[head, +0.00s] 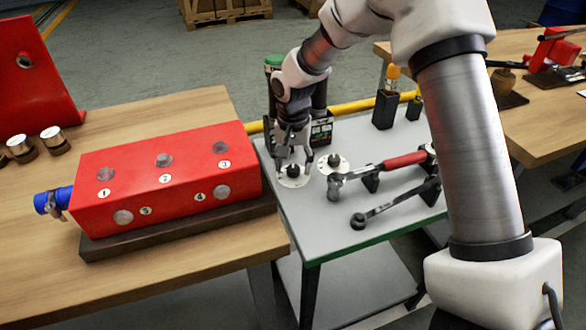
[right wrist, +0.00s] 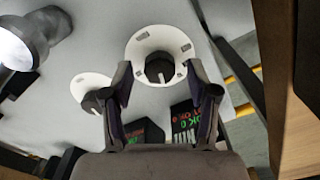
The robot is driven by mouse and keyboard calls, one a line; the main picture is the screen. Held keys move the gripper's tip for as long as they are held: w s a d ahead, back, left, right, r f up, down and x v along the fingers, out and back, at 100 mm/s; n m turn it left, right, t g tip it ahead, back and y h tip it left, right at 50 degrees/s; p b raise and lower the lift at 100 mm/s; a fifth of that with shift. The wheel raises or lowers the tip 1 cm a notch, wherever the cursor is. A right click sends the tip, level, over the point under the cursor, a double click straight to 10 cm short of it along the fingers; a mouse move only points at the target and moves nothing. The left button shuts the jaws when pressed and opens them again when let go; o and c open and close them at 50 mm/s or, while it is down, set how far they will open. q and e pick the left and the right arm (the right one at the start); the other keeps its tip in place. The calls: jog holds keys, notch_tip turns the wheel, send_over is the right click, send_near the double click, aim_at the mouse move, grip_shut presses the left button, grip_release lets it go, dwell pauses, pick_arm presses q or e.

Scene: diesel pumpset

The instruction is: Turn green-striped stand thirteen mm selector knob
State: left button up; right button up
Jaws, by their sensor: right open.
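The grey stand (head: 345,218) has a green stripe along its front edge. On its left part are two white round dials, each with a black knob in the middle: a left dial (head: 293,182) and a right dial (head: 334,163). My right gripper (head: 294,163) points down over the left dial, open, its fingers on either side of the black knob (head: 293,171). In the right wrist view, the larger dial (right wrist: 143,40) and its knob (right wrist: 159,69) lie between the open fingertips (right wrist: 161,80). I cannot tell whether the fingers touch the knob. My left gripper is out of view.
A red-handled torque wrench (head: 400,161) and a dark wrench (head: 395,205) lie on holders right of the dials. A display with green text (head: 321,131) stands behind them. A red numbered block (head: 150,180) sits close by on the left wooden table.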

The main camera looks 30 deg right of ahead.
jog(key=shift+f, duration=0.65)
grip_shut()
jog(key=shift+r, duration=0.1)
